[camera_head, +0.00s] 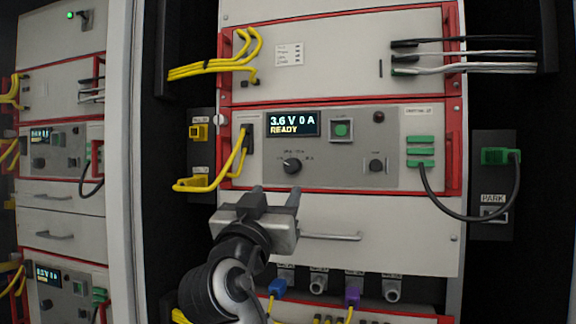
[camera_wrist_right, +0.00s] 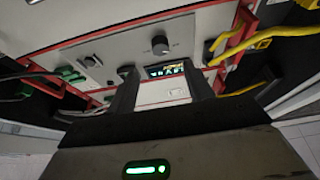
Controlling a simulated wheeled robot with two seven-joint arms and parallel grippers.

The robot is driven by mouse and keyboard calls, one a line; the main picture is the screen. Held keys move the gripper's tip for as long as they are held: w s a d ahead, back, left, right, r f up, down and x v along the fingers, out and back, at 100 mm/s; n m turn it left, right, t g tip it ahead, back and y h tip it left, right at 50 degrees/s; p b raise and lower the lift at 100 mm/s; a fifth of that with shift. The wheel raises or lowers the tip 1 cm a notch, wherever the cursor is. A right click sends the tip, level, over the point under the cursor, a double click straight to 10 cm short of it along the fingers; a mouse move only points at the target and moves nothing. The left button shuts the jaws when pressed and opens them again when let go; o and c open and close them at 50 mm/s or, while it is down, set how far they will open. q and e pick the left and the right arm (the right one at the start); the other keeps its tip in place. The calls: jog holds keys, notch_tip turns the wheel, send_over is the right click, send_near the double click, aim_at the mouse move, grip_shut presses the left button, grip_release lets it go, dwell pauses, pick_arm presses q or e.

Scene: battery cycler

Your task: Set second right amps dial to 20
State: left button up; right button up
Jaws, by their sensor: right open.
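The amps dial (camera_head: 292,165) is a black round knob on the grey middle unit, below the display (camera_head: 293,124), which reads "3.6 V 0 A READY". Its scale marks are too small to read surely. In the upside-down right wrist view the dial (camera_wrist_right: 161,46) is above the fingers and apart from them. My right gripper (camera_head: 275,193) is open and empty, just below the dial, with its fingers pointing toward the panel. Its two fingers (camera_wrist_right: 165,88) frame the display in the wrist view. My left gripper is in neither view.
A smaller knob (camera_head: 376,165) sits right of the dial. Yellow cables (camera_head: 232,165) hang at left, and a black cable (camera_head: 450,212) loops at right. A drawer handle (camera_head: 331,237) is below, beside my right arm. Another rack (camera_head: 62,160) stands at left.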

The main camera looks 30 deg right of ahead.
aim_at(291, 169)
jog(key=p+x, duration=0.2)
jog(key=x, duration=0.7)
jog(key=shift+w+d+p, duration=0.25)
jog(key=shift+d+p, duration=0.05)
jog(key=shift+c, duration=0.2)
jog(key=c, duration=0.9)
